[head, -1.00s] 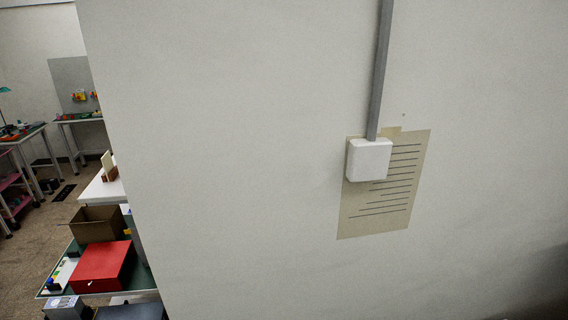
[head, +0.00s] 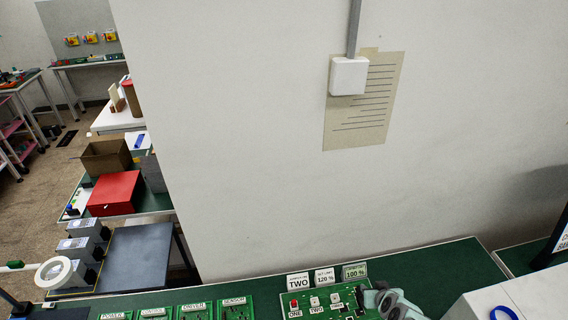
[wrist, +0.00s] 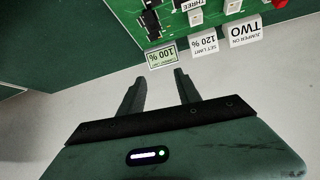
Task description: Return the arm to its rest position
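My gripper (wrist: 158,78) shows in the wrist view with its two dark fingers apart and nothing between them. Beyond the fingertips is a green circuit board (wrist: 200,14) with tent cards along its edge. The cards read "100 %" (wrist: 161,57), "120 %" (wrist: 204,42) and "TWO" (wrist: 243,34). In the head view the board (head: 325,305) lies on the green bench at the bottom. A grey rounded part of my arm (head: 392,303) shows over the board's right end. My fingers cannot be made out there.
The green bench (head: 420,262) runs below a pale wall with a paper sheet (head: 372,115) and a white box (head: 348,76). Small labelled boards (head: 195,310) lie to the left. A white case (head: 515,297) stands at right. A red box (head: 115,193) sits on another bench at left.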

